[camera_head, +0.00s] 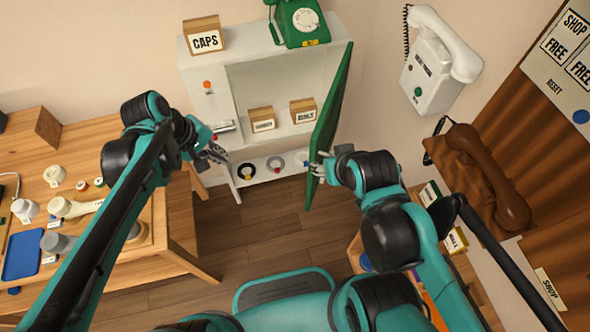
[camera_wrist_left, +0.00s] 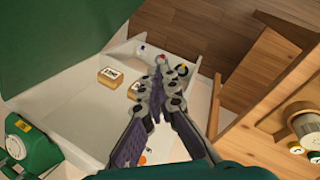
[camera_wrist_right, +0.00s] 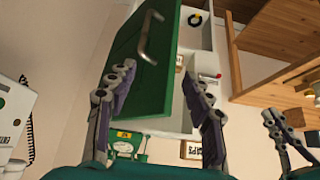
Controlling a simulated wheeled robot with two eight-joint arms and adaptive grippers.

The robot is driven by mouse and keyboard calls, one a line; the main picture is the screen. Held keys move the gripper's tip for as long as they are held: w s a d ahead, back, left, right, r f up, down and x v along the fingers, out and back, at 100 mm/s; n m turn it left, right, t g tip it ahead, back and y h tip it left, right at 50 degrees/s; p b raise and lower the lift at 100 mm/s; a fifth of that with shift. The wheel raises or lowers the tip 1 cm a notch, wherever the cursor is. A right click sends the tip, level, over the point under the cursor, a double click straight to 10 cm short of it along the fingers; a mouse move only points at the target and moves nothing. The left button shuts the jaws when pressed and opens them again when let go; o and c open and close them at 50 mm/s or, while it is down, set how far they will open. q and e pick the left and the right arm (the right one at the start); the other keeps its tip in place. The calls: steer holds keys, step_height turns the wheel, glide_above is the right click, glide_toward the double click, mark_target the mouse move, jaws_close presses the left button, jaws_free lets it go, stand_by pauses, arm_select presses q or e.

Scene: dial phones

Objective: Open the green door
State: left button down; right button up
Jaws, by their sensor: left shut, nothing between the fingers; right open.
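The green door (camera_head: 328,125) stands swung out at the right side of the white cabinet (camera_head: 278,98), whose inside is visible. In the right wrist view the door (camera_wrist_right: 150,85) shows its metal handle (camera_wrist_right: 147,38). My right gripper (camera_head: 318,168) is open beside the door's lower part; its fingers (camera_wrist_right: 158,78) have the door in view between and beyond them. Contact is unclear. My left gripper (camera_head: 218,154) is shut and empty in front of the cabinet's left side; it also shows in the left wrist view (camera_wrist_left: 160,72). The door (camera_wrist_left: 50,45) fills that view's upper left.
Two labelled boxes (camera_head: 262,119) stand on the cabinet shelf, with several rings below. A green phone (camera_head: 301,22) and CAPS box (camera_head: 204,36) sit on top. A wooden table (camera_head: 100,140) is at left. White (camera_head: 440,62) and brown wall phones (camera_head: 490,180) hang at right.

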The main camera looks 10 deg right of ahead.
arm_select(q)
steer(key=w+d+f+n+g+h, duration=0.45)
steer(key=w+d+f+g, duration=0.25)
steer(key=d+f, duration=0.45)
steer(key=s+d+r+b+x, duration=0.1)
steer(key=b+x, duration=0.3)
steer(key=x, duration=0.8)
steer(key=shift+s+d+n+y, duration=0.2)
steer(key=shift+s+n+y, duration=0.05)
steer(key=shift+n+y, duration=0.1)
